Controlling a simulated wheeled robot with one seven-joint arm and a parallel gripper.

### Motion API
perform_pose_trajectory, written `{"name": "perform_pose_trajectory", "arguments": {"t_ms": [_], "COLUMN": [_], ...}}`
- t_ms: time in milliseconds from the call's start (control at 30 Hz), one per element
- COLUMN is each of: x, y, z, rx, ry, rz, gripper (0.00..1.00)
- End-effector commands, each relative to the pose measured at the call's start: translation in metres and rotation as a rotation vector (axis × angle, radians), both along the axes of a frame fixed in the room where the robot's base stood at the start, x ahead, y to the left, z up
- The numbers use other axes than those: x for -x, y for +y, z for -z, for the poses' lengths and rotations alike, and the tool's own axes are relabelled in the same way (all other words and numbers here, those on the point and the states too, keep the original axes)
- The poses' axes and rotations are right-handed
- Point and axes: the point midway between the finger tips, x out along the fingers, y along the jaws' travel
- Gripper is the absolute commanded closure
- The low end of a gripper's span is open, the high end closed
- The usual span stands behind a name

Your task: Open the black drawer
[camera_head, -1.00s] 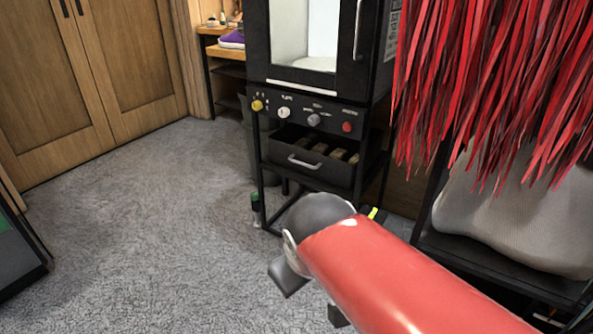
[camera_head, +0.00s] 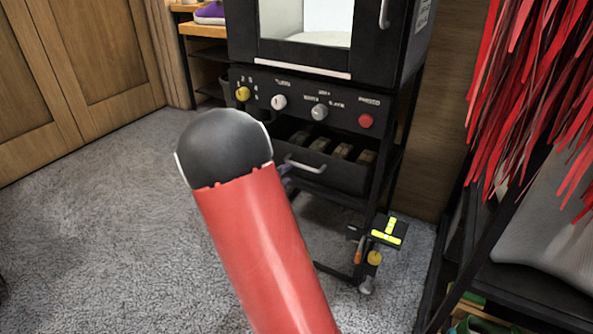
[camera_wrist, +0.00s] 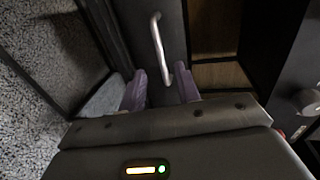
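The black drawer (camera_head: 335,178) sits under the control panel of a black cabinet. Its top is uncovered and brownish blocks show inside. Its silver bar handle (camera_head: 305,165) is on the front, and the handle (camera_wrist: 158,45) also shows upright in the wrist view, against the drawer front (camera_wrist: 135,28). My gripper (camera_wrist: 162,78) is open, with its two purple-grey fingers apart and the near end of the handle between them in the picture. Contact with the handle cannot be told. In the head view my red arm hides most of the gripper; a purplish fingertip shows near the handle's left end.
The control panel (camera_head: 300,103) with knobs and a red button is just above the drawer. A small dark item with yellow marks (camera_head: 387,234) is at the lower right. A rack with red strips (camera_head: 530,90) stands at the right. Grey carpet (camera_head: 90,240) is clear at the left.

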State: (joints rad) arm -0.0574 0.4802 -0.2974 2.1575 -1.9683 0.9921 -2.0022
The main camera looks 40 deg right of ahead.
Motion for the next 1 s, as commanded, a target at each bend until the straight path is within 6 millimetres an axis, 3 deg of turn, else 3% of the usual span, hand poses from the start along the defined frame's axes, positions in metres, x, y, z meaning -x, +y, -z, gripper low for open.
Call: {"name": "perform_pose_trajectory", "arguments": {"t_ms": [400,800,1000], "x": [-0.022,-0.026,-0.026], "y": [-0.056,-0.064,-0.064], "z": [0.013,0.014,0.014], "rx": [-0.001,-0.002,-0.002], "ry": [-0.002,-0.003,-0.003], "rz": [0.003,0.002,0.002], "gripper": [0.68,0.68,0.94]}}
